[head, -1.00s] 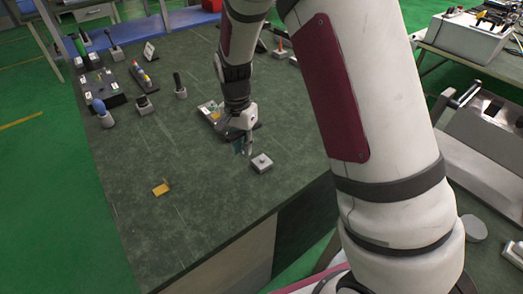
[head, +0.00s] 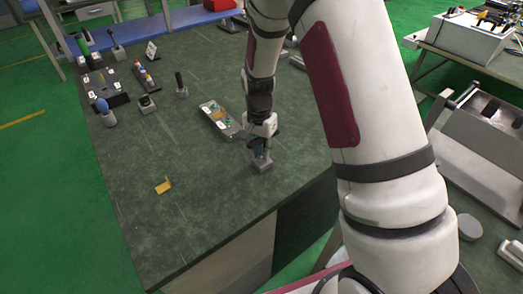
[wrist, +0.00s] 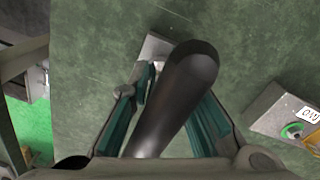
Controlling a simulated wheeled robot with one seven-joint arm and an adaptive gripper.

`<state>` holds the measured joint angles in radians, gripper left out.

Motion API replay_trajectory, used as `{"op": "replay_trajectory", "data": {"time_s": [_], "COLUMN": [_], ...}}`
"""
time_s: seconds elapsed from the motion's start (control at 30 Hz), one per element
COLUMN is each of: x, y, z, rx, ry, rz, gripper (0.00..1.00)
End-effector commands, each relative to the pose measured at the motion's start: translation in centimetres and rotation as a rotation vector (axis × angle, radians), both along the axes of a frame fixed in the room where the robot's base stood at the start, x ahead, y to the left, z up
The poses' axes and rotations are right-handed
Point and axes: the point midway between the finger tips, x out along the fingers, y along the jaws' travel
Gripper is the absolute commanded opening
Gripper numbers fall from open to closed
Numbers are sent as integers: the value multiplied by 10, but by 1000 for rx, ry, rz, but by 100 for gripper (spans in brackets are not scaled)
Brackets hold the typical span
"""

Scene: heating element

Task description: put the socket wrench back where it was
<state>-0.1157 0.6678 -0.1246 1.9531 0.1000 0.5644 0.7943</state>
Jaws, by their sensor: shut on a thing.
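My gripper (head: 261,148) points down at the near part of the green table, right over a small grey block (head: 263,166). In the wrist view its teal-padded fingers (wrist: 168,108) stand either side of a thick dark handle (wrist: 188,70), which I take to be the socket wrench, and are shut on it. The rounded handle end points toward the wrist camera. The grey block also shows beyond the handle in the wrist view (wrist: 153,47). The wrench's lower end is hidden, so I cannot tell whether it sits in the block.
A grey tray with labels and a green button (head: 217,119) lies just left of my gripper. A yellow bracket (head: 163,187) lies at the front left. Several upright tools in stands, including a blue-handled one (head: 103,108), fill the back left. The front middle is clear.

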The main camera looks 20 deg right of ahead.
Motion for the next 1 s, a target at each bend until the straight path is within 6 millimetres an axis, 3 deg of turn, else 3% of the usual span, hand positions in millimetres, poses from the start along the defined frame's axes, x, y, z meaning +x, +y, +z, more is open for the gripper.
{"op": "replay_trajectory", "data": {"time_s": [0.07,0.1,0.17,0.57,0.67,1.0], "x": [0,0,0,0,2,5], "y": [0,0,0,0,1,2], "z": [-2,-2,-2,4,16,84], "rx": [0,0,0,-1,0,0], "ry": [0,0,0,-1,-4,-5], "rz": [0,0,0,0,1,1], "gripper": [0,24,38,38,38,38]}}
